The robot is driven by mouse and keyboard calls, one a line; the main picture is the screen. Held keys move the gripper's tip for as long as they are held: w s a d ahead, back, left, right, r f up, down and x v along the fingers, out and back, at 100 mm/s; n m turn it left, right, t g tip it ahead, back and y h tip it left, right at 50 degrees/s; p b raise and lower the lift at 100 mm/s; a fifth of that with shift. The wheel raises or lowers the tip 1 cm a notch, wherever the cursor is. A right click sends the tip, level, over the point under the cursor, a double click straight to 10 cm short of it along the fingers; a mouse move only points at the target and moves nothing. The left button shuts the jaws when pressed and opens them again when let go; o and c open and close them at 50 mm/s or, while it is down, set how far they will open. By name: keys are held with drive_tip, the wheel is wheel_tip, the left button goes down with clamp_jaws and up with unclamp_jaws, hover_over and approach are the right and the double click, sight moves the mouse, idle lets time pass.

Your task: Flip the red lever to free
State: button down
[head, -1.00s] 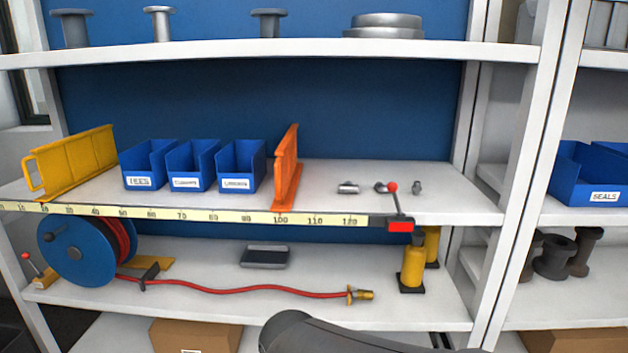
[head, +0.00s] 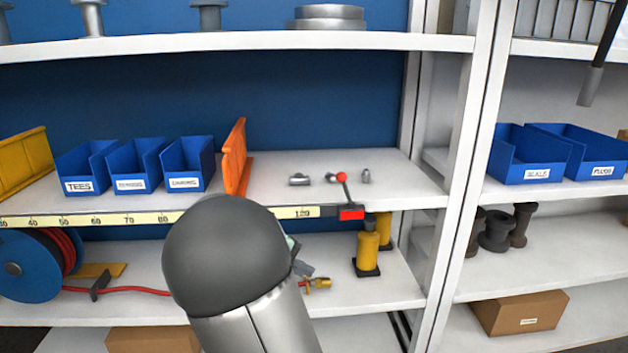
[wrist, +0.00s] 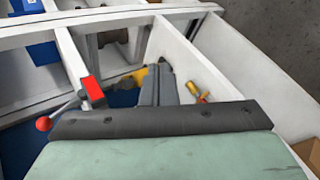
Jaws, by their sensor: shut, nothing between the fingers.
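The red lever's ball knob (head: 341,177) stands on a short dark arm that rises from a red block (head: 351,213) at the front edge of the middle shelf. In the wrist view the knob (wrist: 43,123) is at the left and the red block (wrist: 93,90) is just right of it and higher. My gripper (wrist: 158,72) is shut and empty, right of the red block and apart from it. In the head view my dark arm hides most of the gripper.
Small metal fittings (head: 299,179) lie behind the lever. An orange divider (head: 234,157) and blue bins (head: 188,163) stand to its left. Yellow cylinders (head: 367,248) stand below it. A brass hose end (head: 317,284) lies on the lower shelf. A white upright (head: 472,150) is at the right.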

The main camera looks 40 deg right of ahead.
sight(344, 188)
drive_tip(key=w+d+r+n+t+h, duration=0.2)
drive_tip(key=w+r+h, duration=0.7)
drive_tip(key=w, duration=0.5)
wheel_tip(344, 188, up, 2)
drive_tip(key=shift+w+d+r+t+p, duration=0.15)
drive_tip(key=shift+w+d+t+p, duration=0.25)
drive_tip(key=shift+d, duration=0.2)
drive_tip(key=s+d+r+p, duration=0.1)
drive_tip(key=d+p, duration=0.3)
drive_tip(key=d, duration=0.9)
drive_tip(key=shift+s+r+p, duration=0.35)
drive_tip(key=shift+s+r, duration=0.05)
drive_tip(key=shift+s, duration=0.15)
